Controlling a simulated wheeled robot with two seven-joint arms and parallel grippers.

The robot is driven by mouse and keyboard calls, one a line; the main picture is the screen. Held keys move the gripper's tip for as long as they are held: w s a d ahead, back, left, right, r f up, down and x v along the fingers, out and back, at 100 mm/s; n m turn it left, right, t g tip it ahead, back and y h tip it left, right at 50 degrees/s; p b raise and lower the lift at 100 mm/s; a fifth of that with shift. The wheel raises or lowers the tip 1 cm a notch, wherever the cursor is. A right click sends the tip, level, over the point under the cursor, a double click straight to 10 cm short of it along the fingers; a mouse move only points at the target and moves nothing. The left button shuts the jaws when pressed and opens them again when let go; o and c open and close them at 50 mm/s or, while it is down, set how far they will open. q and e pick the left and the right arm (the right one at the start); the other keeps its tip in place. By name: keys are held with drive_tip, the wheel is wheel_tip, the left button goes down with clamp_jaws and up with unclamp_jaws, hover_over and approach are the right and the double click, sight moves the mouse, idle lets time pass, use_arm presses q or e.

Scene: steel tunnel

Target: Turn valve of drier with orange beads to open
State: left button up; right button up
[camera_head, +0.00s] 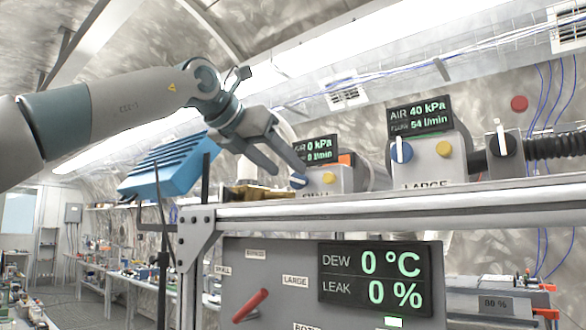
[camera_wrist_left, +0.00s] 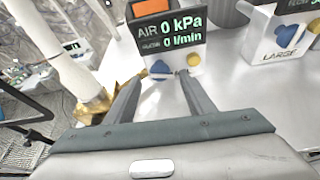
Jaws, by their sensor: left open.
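My left gripper (camera_head: 289,171) is open, and its fingertips are at the blue knob (camera_head: 298,182) on the front of the small grey unit (camera_head: 341,182). In the left wrist view the open fingers (camera_wrist_left: 160,78) stand either side of this blue knob (camera_wrist_left: 162,69), which has a pale bar across it. I cannot tell whether they touch it. The unit's display (camera_wrist_left: 168,32) reads 0 kPa and 0 l/min. A yellow button (camera_wrist_left: 194,60) is right of the knob. My right gripper is not in view.
Below the shelf edge (camera_head: 400,209) is a panel with a red lever (camera_head: 250,305). A brass fitting (camera_wrist_left: 97,105) is close left of the fingers.

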sight(296, 178)
use_arm(q)
drive_tip(key=shift+p+x, duration=0.7)
drive_tip(key=shift+x, duration=1.65)
drive_tip(key=shift+c, duration=0.7)
drive_tip(key=c, duration=0.9)
